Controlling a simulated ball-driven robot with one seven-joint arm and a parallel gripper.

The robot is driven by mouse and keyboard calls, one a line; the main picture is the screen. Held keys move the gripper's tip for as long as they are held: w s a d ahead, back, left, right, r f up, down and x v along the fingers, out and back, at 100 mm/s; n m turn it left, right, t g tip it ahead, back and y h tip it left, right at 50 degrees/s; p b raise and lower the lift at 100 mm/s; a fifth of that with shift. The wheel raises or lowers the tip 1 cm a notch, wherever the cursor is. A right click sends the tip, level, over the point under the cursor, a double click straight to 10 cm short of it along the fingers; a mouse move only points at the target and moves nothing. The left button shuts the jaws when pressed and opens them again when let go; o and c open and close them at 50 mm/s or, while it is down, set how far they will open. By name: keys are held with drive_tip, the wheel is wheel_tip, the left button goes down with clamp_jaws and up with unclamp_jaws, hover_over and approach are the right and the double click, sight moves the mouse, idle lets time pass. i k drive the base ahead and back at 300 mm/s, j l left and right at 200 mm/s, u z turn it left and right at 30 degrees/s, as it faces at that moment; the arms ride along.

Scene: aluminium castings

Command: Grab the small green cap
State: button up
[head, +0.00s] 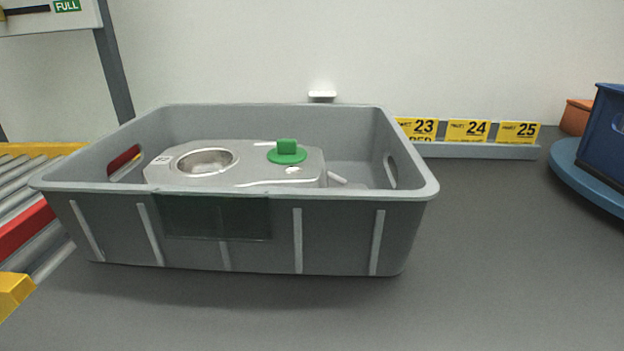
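The small green cap (287,153) sits on top of a silver aluminium casting (250,174), toward its right end. It has a flat round base and a raised block-shaped grip. The casting has a large round opening (207,162) on its left part. The casting lies inside a grey plastic crate (345,218), and its lower part is hidden by the crate's front wall. My gripper is not in view.
The crate stands on a dark grey table (490,260), clear to the right. A roller conveyor (30,225) lies at the left. Yellow number labels (468,131) line the back. A blue bin (606,140) on a blue round platform (590,180) is at the right.

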sight(287, 152)
drive_tip(key=j+u, duration=0.7)
drive_tip(key=j, duration=0.15)
drive_tip(key=j+u, duration=0.35)
drive_tip(key=i+j, duration=0.05)
